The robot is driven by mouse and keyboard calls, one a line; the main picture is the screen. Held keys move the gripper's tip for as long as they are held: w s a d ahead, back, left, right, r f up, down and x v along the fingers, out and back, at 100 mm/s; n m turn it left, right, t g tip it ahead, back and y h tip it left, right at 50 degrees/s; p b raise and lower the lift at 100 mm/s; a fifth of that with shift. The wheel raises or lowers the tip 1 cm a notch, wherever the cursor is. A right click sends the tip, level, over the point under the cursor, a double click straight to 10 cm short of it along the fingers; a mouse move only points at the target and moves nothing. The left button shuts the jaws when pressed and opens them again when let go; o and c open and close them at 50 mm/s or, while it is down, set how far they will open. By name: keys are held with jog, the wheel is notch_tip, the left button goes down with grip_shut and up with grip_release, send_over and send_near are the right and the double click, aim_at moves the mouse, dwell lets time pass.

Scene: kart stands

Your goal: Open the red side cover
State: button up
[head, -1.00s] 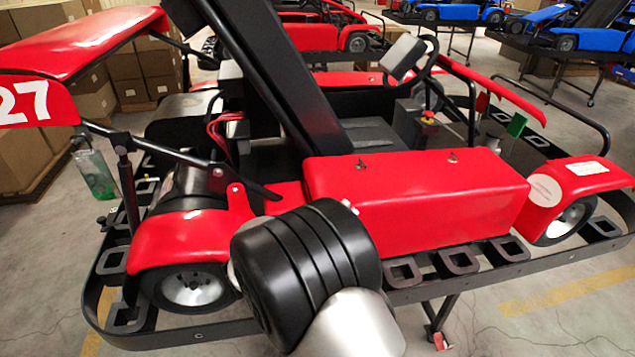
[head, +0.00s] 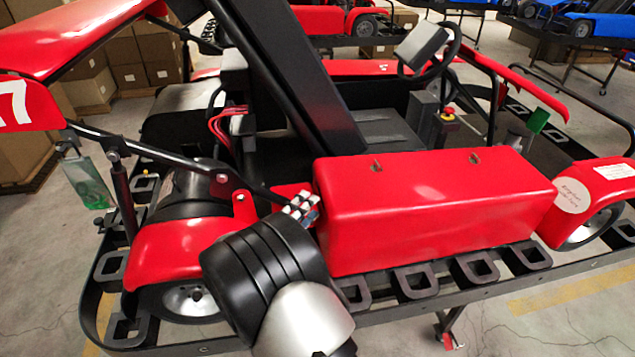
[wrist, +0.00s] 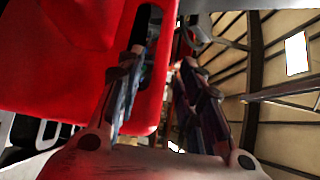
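The red side cover (head: 435,215) is a long red box along the near side of the kart, between the wheels. It sits down and looks closed, with two small latches on its top edge. My gripper (head: 302,207) is at the cover's left end, its fingers partly hidden behind my wrist. In the wrist view my gripper (wrist: 163,62) has its two fingers apart. A red panel (wrist: 70,60), probably the cover, fills the left side, with a dark slot near its edge. The left finger overlaps this panel's edge; I cannot tell whether it touches.
A black side rail (head: 420,283) with square loops runs below the cover. The red rear fender (head: 185,245) and a black strut are close left of my gripper. The front fender (head: 595,190) is at the right. Cardboard boxes (head: 90,85) stand at the back left.

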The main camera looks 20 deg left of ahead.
aim_at(322, 193)
jog(key=shift+b+x, duration=0.65)
jog(key=shift+x, duration=3.1)
jog(key=shift+s, duration=0.1)
jog(key=c, duration=0.8)
jog(key=shift+d+f, duration=0.1)
grip_shut()
